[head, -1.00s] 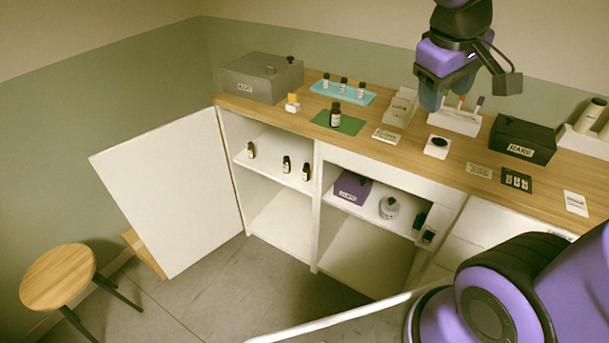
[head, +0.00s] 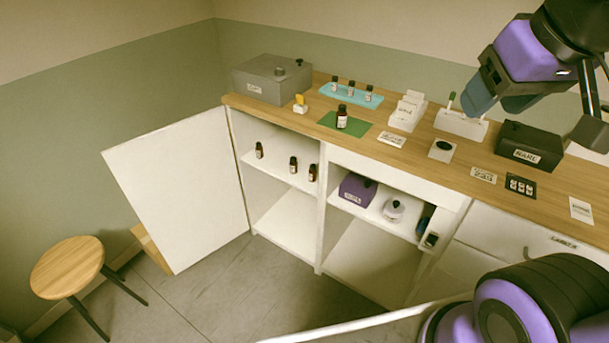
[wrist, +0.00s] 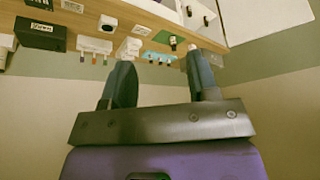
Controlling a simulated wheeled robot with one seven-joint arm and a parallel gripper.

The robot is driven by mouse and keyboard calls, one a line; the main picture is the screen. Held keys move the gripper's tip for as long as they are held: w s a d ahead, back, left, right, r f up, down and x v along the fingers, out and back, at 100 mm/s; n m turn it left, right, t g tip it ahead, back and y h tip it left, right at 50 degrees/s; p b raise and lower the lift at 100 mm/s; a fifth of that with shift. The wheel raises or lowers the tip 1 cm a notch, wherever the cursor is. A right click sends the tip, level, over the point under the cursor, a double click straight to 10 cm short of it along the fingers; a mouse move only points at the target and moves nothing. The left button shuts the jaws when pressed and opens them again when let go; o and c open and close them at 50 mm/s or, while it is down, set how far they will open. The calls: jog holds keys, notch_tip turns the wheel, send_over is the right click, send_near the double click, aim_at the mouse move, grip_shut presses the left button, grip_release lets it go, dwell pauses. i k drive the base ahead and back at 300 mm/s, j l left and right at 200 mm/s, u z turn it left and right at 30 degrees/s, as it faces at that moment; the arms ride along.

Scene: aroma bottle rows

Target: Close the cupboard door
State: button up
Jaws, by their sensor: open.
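A white cupboard door (head: 180,190) stands swung wide open at the left of the cupboard in the head view. Its left compartment (head: 285,222) is exposed, with small brown bottles (head: 293,164) on the shelf. A second white door (head: 360,325) juts out at the bottom of the head view, its top edge showing and my arm covering part of it. My gripper (head: 478,98) is above the counter at the upper right, clear of both doors. In the wrist view my gripper (wrist: 160,75) has its two fingers apart with nothing between them.
The wooden counter (head: 415,158) carries a grey box (head: 270,80), a teal tray (head: 335,95), a green mat (head: 335,128) and a black box (head: 530,146). A round stool (head: 68,265) stands left of the open door. Bare floor lies before the cupboard.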

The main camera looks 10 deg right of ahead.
aim_at(180, 178)
jog(key=u, duration=0.35)
jog(key=i+j+u, duration=0.25)
jog(key=u, duration=0.15)
jog(key=i+j+u, duration=0.4)
jog(key=i+j, duration=0.2)
jog(key=i, duration=0.2)
jog(key=i+j+u, duration=0.15)
jog(key=i, duration=0.2)
jog(key=i+j, duration=0.15)
jog(key=i, duration=0.25)
jog(key=j+u, duration=0.05)
